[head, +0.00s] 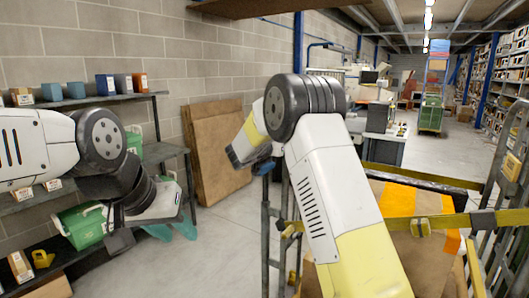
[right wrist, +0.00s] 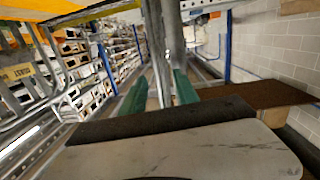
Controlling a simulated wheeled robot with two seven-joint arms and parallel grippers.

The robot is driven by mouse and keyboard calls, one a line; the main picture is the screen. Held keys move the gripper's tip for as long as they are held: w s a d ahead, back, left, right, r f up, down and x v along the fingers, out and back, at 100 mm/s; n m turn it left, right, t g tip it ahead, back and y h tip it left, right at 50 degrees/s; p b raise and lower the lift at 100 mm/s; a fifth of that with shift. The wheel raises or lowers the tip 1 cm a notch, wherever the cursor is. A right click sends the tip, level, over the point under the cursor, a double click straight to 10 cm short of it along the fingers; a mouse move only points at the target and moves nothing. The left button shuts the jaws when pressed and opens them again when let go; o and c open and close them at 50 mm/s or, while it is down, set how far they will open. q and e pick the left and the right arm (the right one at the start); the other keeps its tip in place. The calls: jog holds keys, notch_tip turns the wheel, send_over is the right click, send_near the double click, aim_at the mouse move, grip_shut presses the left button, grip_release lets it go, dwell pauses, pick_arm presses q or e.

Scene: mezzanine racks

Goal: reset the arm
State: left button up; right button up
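My left arm comes in from the left in the head view and bends down at a dark joint. Its gripper (head: 172,232) points downward in front of the shelving, with two teal fingers apart and nothing seen between them. In the right wrist view, the right gripper (right wrist: 160,92) shows two teal fingers spread apart. A grey post (right wrist: 163,45) appears between them, seemingly beyond the fingertips; I cannot tell how close it is.
A dark shelf rack (head: 178,151) with small boxes stands at the left, close to my left arm. A green bin (head: 82,228) sits beside that gripper. Brown boards (head: 215,160) lean on the wall. A metal cage trolley (head: 480,219) with yellow bars stands by my right arm.

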jog(key=s+d+g+y, duration=0.1)
jog(key=s+d+g, duration=0.1)
jog(key=s+d, duration=0.35)
jog(key=s+d+n+g+y, duration=0.1)
jog(key=s+d+g, duration=0.2)
jog(key=s, duration=0.6)
jog(key=s+d+g+y, duration=0.2)
jog(key=s+d, duration=0.2)
jog(key=s, duration=0.3)
jog(key=s+a+f+n+y, duration=0.1)
jog(key=s+a+n+y, duration=0.2)
jog(key=s, duration=0.9)
jog(key=s+a+f+n+y, duration=0.2)
jog(key=s+a+y, duration=0.4)
jog(key=s, duration=0.7)
jog(key=shift+s+a+n, duration=0.3)
jog(key=shift+a+n, duration=0.3)
jog(key=shift+n, duration=0.3)
jog(key=shift+f, duration=0.1)
